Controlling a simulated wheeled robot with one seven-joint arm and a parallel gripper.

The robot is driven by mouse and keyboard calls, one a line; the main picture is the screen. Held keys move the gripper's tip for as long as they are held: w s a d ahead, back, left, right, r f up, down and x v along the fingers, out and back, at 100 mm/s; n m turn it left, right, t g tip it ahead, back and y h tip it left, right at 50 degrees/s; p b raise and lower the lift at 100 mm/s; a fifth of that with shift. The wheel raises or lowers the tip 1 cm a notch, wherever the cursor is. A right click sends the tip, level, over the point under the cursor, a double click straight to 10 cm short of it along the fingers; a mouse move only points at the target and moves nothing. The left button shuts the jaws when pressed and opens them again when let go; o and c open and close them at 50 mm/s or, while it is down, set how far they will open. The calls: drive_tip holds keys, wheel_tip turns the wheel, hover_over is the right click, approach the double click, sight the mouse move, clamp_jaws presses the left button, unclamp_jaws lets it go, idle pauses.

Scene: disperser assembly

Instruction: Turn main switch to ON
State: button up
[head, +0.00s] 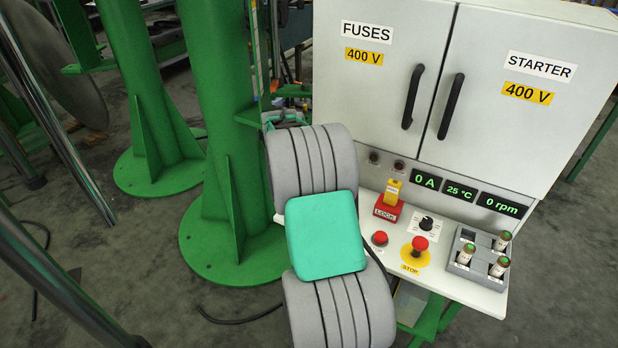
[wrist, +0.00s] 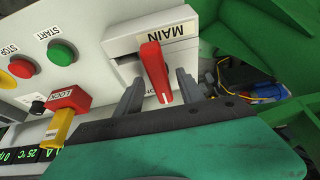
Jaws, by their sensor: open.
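The main switch has a red handle (wrist: 154,72) on a grey plate labelled MAIN (wrist: 122,45), in the wrist view. My gripper (wrist: 159,80) is open, with one dark finger on each side of the red handle. The handle lies between the fingers, and I see gaps beside it; whether either finger touches it I cannot tell. In the head view my arm covers the left side of the cabinet, and the main switch and my gripper's fingers are not visible there.
The white cabinet (head: 380,90) has a control shelf with a yellow-and-red lock (head: 388,208), a red stop button (head: 420,243) and a small tray (head: 477,262). The wrist view shows a green START button (wrist: 62,52) beside the switch. Green columns (head: 222,90) stand left.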

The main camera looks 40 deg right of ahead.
drive_tip(key=v, duration=0.8)
